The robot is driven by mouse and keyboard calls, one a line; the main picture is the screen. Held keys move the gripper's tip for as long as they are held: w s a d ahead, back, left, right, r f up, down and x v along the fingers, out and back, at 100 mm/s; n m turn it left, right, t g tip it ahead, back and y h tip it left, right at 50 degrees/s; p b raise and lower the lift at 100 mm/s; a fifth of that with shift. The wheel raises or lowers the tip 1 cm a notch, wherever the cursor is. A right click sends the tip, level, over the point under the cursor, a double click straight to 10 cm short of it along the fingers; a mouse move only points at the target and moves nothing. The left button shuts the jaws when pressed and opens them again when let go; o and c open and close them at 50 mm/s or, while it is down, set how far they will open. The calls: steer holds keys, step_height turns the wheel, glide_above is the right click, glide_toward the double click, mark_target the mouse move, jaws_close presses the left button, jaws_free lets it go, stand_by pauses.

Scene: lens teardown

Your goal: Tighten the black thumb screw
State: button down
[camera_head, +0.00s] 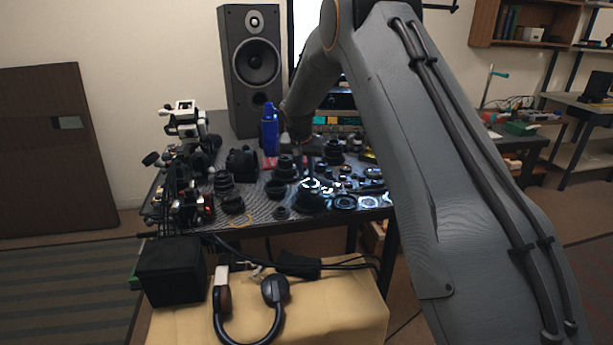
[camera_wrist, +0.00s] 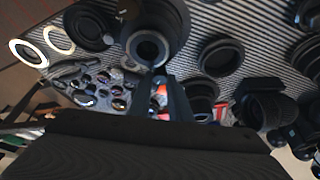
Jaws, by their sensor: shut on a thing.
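My gripper (camera_wrist: 160,78) reaches up from the bottom of the wrist view, with its two dark fingers close together. It is shut on a small dark part at its tips, which fits the black thumb screw, but its outline is lost against the dark parts behind. A black lens barrel (camera_wrist: 150,45) with a round glass opening lies just beyond the fingertips; I cannot tell whether they touch. In the head view my gripper (camera_head: 300,137) is low over the table, partly hidden and too small to read.
The table (camera_head: 270,211) is crowded with dark lens parts and rings. A blue bottle (camera_head: 270,133) and a speaker (camera_head: 253,65) stand at the back. A white device (camera_head: 185,120) is at the left. Headphones (camera_head: 272,290) and a black box (camera_head: 171,272) lie in front.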

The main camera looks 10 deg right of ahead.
steer(key=shift+w+a+m+g+h+b, duration=0.1)
steer(key=shift+m+g+h+b, duration=0.35)
steer(key=shift+m+b, duration=0.9)
steer(key=shift+m, duration=0.25)
steer(key=c, duration=1.6)
jaws_free()
steer(key=shift+r, duration=0.15)
steer(key=v, duration=0.7)
steer(key=shift+a+r+b, duration=0.2)
steer(key=shift+b, duration=0.1)
